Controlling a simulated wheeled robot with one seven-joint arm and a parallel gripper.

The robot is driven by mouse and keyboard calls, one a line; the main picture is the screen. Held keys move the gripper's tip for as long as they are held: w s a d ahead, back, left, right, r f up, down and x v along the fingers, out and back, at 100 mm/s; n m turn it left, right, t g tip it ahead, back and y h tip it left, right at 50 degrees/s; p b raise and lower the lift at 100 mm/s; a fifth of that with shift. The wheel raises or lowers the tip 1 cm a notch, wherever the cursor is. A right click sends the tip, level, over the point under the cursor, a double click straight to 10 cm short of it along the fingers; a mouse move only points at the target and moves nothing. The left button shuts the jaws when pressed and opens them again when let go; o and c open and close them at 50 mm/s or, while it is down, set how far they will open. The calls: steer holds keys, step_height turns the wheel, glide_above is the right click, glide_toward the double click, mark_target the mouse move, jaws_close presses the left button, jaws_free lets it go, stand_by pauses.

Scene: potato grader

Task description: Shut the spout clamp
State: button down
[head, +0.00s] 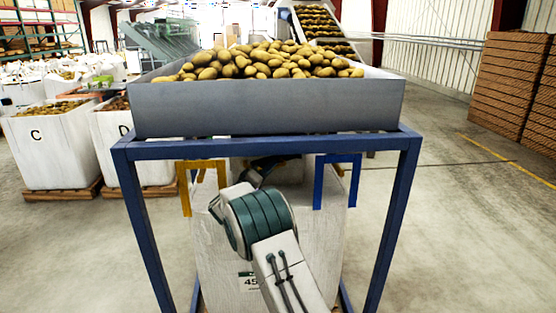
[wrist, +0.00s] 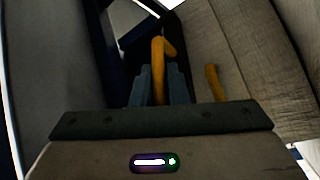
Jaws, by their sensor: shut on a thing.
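In the wrist view my gripper (wrist: 158,88) is shut on a yellow-orange bar (wrist: 159,50) that bends at its top end and is likely part of the spout clamp. A second short yellow-orange piece (wrist: 214,83) stands to the right of the fingers, apart from them. In the head view my arm reaches under the potato hopper (head: 268,108), and the fingers and the held bar are hidden there. The rest of the clamp and the spout cannot be made out.
A blue frame (head: 128,185) carries the hopper, full of potatoes (head: 265,62). A white bag (head: 215,255) stands underneath, close around my arm. Floor right of the frame is clear.

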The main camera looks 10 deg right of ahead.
steer(key=shift+w+a+r+m+g+h+p, duration=0.2)
steer(key=shift+w+a+m+g+h+p, duration=0.2)
steer(key=shift+w+g+p, duration=0.2)
steer(key=c, duration=1.5)
jaws_free()
steer(key=shift+o, duration=0.2)
steer(key=shift+f, duration=0.15)
steer(key=v, duration=1.4)
steer(key=shift+w, duration=0.1)
